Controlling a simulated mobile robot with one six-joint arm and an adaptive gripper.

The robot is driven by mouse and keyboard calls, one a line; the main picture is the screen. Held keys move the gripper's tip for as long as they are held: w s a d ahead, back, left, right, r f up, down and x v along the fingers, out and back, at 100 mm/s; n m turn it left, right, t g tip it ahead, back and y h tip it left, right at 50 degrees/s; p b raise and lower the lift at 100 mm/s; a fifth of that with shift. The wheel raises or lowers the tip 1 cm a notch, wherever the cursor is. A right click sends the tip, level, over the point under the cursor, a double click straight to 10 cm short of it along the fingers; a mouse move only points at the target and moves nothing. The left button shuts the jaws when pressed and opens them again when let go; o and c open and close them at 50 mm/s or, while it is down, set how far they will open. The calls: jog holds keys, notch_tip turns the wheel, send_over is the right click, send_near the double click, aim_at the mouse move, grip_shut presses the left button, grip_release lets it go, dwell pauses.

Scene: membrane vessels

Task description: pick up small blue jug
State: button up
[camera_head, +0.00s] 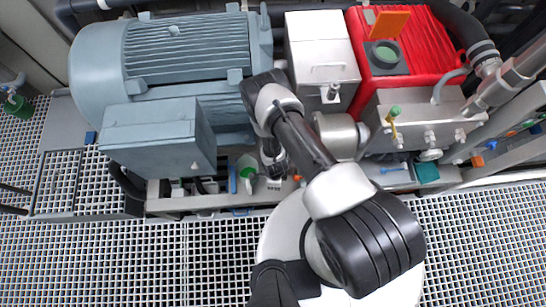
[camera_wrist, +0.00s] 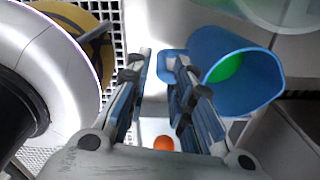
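The small blue jug (camera_wrist: 258,76) is in the right of the wrist view, its mouth facing the camera and something green inside it. A blue tab, which looks like its handle, lies between my fingertips, closer to the right finger. My gripper (camera_wrist: 164,58) is open, with a clear gap beside the tab on the left. I cannot tell whether the right finger touches the jug. In the head view my gripper (camera_head: 274,170) is small and dark, low beside the machinery. The jug cannot be made out surely there; a green round spot shows just left of the gripper.
A big grey-blue motor (camera_head: 188,50) stands left and a red pump block (camera_head: 415,55) right. A silver box (camera_head: 320,50) stands between them, close to my arm. An orange round thing (camera_wrist: 163,143) shows below my fingers. The grating floor (camera_head: 120,260) in front is clear.

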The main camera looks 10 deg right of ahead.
notch_tip(320, 180, down, 6)
jog(key=b, duration=0.2)
jog(key=shift+w+b, duration=0.15)
jog(key=shift+b, duration=0.25)
jog(key=shift+c, duration=0.2)
grip_shut()
